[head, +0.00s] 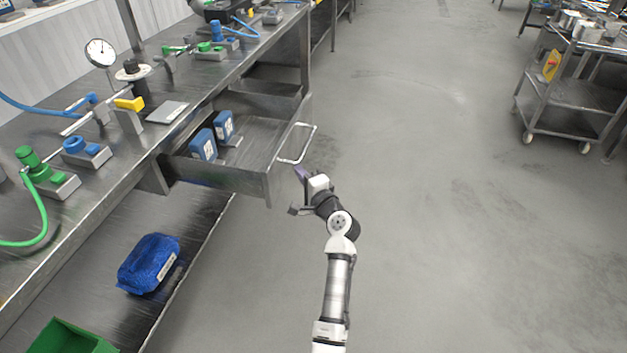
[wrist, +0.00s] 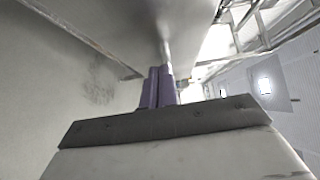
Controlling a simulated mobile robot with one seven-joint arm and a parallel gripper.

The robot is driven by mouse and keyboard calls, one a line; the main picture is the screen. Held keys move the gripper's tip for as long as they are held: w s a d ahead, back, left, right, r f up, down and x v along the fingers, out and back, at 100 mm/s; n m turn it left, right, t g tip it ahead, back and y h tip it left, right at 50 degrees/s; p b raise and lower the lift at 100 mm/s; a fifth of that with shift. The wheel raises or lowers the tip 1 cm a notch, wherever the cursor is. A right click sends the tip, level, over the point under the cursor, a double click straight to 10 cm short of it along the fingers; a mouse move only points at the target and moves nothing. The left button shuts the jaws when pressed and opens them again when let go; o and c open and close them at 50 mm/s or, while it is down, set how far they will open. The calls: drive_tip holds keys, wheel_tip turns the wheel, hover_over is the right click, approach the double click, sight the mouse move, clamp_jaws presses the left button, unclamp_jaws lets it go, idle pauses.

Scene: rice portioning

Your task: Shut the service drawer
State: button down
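The service drawer (head: 215,178) is pulled out from under the steel bench on the left. Its looped bar handle (head: 297,143) sticks out from its front, on the right side. Two blue boxes (head: 203,146) (head: 224,127) stand inside it. My gripper (head: 301,174) is just in front of the drawer front, near the handle's lower end; I cannot tell whether it touches. In the wrist view my purple fingers (wrist: 157,88) are together with nothing seen between them. A smooth grey panel fills the top of that view.
The bench top (head: 195,85) holds a dial gauge (head: 100,52), valves and hoses. A blue bag (head: 148,263) and a green bin (head: 70,338) lie on the lower shelf. A steel cart (head: 540,105) stands at upper right. The floor right of my arm is clear.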

drive_tip(key=shift+w+a, duration=0.15)
drive_tip(key=shift+a, duration=0.5)
drive_tip(key=shift+w+a, duration=0.15)
drive_tip(key=shift+a, duration=0.45)
